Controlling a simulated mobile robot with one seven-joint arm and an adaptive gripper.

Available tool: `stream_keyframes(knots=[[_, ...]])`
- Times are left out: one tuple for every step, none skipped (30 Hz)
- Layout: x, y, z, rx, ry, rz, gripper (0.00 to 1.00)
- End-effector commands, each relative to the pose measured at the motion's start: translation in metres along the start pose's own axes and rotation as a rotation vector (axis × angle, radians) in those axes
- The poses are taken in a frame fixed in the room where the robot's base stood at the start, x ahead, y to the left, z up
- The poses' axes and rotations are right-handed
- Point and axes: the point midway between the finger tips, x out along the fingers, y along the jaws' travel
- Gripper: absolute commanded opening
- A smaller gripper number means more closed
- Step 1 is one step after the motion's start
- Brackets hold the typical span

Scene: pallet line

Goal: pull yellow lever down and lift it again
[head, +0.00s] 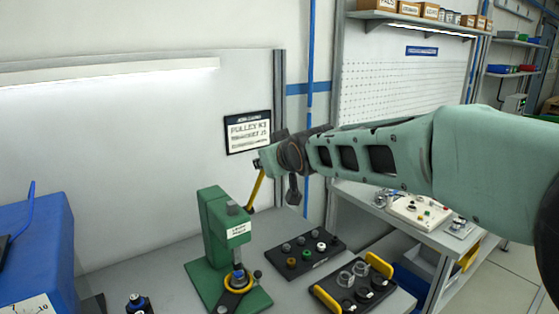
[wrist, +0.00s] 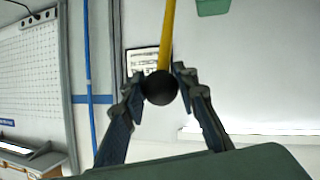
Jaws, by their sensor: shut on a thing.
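A green lever press (head: 228,245) stands on the grey bench in the head view. Its yellow lever (head: 256,187) rises from the press, tilted up and to the right. My gripper (head: 261,166) is at the upper end of the lever. In the wrist view the yellow lever (wrist: 167,40) ends in a black ball knob (wrist: 160,88). The fingers of my gripper (wrist: 160,86) close on the knob from both sides. A bit of the green press (wrist: 213,6) shows at the top of the wrist view.
A black plate with several knobs (head: 322,258) and a board with yellow handles (head: 326,299) lie right of the press. A blue box (head: 45,245) stands at the left. A sign (head: 247,132) hangs on the wall behind my gripper.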

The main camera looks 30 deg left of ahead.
Motion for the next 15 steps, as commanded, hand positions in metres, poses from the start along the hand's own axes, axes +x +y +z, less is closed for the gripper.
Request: stream_keyframes(knots=[[-0.0017,0.0007,-0.009,-0.001,0.019,0.002,0.0],[-0.0018,0.0007,-0.0092,-0.001,0.019,0.002,0.0],[-0.0018,0.0007,-0.0096,-0.001,0.02,0.002,0.28],[-0.0019,0.0006,-0.0097,-0.001,0.021,0.002,0.32],[-0.0018,0.0005,-0.0093,-0.001,0.02,0.002,0.35],[-0.0016,0.0004,-0.0085,-0.001,0.018,0.001,0.39],[-0.0015,0.0004,-0.0079,-0.001,0.017,0.001,0.42],[-0.0014,0.0004,-0.0074,-0.001,0.016,0.001,0.45],[-0.0013,0.0003,-0.0068,-0.001,0.015,0.001,0.45],[-0.0012,0.0003,-0.0064,0.0,0.014,0.001,0.45],[-0.0012,0.0003,-0.0061,0.0,0.013,0.001,0.45],[-0.0011,0.0004,-0.0056,0.0,0.012,0.001,0.45],[-0.001,0.0003,-0.0053,0.0,0.012,0.001,0.45],[-0.001,0.0003,-0.0051,0.0,0.011,0.001,0.45],[-0.001,0.0003,-0.0048,0.0,0.011,0.001,0.45]])
